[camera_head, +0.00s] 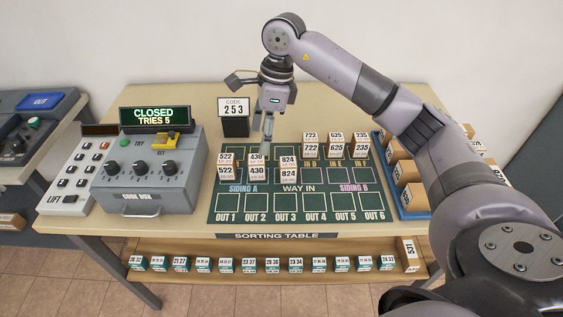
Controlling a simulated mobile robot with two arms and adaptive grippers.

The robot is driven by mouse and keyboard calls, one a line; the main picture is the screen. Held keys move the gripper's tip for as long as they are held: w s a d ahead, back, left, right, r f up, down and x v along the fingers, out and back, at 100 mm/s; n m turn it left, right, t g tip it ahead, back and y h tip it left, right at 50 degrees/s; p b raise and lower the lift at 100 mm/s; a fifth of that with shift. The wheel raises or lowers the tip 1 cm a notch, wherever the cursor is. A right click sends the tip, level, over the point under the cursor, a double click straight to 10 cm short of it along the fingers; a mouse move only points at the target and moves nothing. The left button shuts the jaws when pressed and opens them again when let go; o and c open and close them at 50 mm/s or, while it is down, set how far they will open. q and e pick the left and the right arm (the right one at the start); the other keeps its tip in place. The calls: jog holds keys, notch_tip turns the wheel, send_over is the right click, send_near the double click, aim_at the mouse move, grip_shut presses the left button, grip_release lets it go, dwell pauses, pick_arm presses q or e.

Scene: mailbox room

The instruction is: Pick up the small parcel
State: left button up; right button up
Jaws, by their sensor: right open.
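Several small parcels stand on the green mat (230,217) of the sorting table. In the left group are parcel 522 (226,172), parcel 430 (257,171) and parcel 824 (288,174). Behind and to the right stand parcel 722 (310,149), parcel 625 (336,149) and parcel 235 (361,150). I cannot tell which one the task means. My right gripper (267,143) points down just behind parcels 430 and 824, open, with nothing visible between its fingers. Its exact height over the mat is unclear. My left gripper is out of view.
A code box (150,170) reading "CLOSED TRIES 5" and a lift keypad (80,172) stand at left. A blue tray (416,215) with boxes is at right, partly behind my arm. A lower shelf (215,277) holds several small boxes.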

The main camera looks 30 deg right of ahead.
aim_at(288, 161)
jog(key=d+r+h, duration=0.2)
jog(key=d+h, duration=0.1)
jog(key=d, duration=0.4)
jog(key=shift+m+g, duration=0.3)
jog(key=shift+m, duration=0.1)
jog(key=f, duration=0.3)
jog(key=f+p, duration=0.1)
jog(key=f, duration=0.3)
jog(key=f+p, duration=0.1)
jog(key=f, duration=0.2)
jog(key=shift+s+a+f, duration=0.15)
jog(key=shift+a+f, duration=0.1)
jog(key=shift+f, duration=0.65)
notch_tip(288, 161, down, 4)
jog(key=shift+s+f+p, duration=0.15)
jog(key=shift+p, duration=1)
jog(key=shift+f, duration=0.45)
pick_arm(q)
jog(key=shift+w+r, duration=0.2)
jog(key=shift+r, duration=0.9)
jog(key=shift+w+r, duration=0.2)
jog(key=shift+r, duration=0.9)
pick_arm(e)
jog(key=c, duration=1.3)
jog(key=shift+r, duration=0.1)
